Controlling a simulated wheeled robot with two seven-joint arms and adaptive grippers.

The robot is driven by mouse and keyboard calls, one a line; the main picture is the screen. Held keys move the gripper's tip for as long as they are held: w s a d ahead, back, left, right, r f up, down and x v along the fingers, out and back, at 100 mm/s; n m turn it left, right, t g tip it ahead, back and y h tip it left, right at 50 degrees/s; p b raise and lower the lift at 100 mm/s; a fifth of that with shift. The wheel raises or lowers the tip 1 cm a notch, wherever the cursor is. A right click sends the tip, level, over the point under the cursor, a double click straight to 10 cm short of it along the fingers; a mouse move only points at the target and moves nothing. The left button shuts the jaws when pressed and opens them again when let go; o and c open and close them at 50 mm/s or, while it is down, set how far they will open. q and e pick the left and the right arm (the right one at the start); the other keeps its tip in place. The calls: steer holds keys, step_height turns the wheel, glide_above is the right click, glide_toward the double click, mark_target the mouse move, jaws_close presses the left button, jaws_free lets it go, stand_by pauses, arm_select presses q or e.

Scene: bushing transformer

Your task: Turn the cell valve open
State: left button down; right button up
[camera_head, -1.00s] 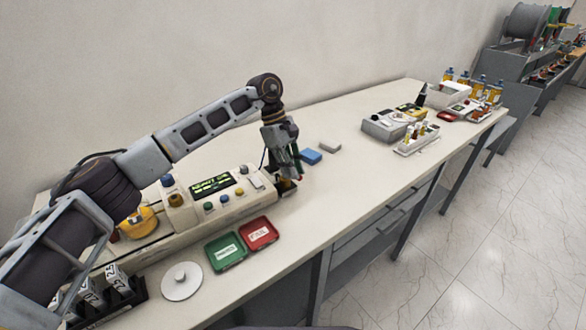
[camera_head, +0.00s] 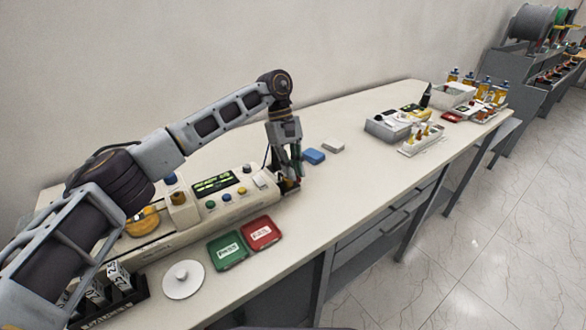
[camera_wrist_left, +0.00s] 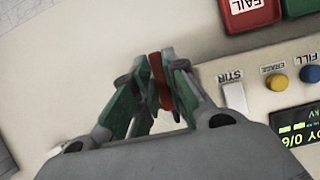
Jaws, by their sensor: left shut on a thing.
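The cell valve shows as a red handle (camera_wrist_left: 158,80) between the fingers of my left gripper (camera_wrist_left: 155,90) in the left wrist view. In the head view the left gripper (camera_head: 293,182) is low at the right end of the beige tester (camera_head: 230,212), with its fingers pointing down. It is shut on the red handle. The fingers hide most of the valve, so its angle is hard to read. The tester has a green-lit display (camera_head: 212,184), coloured buttons and a STIR switch (camera_wrist_left: 234,97). My right gripper is not in view.
A green tray (camera_head: 228,250) and a red FAIL tray (camera_head: 261,233) lie in front of the tester. A white round lid (camera_head: 183,279) lies to their left. A blue block (camera_head: 314,156) and a grey block (camera_head: 333,146) lie behind the gripper. The table's middle is clear.

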arm_select(q)
steer(key=c, duration=1.4)
jaws_free()
steer(key=shift+c, duration=0.2)
steer(key=v, duration=1.2)
steer(key=shift+w, duration=0.1)
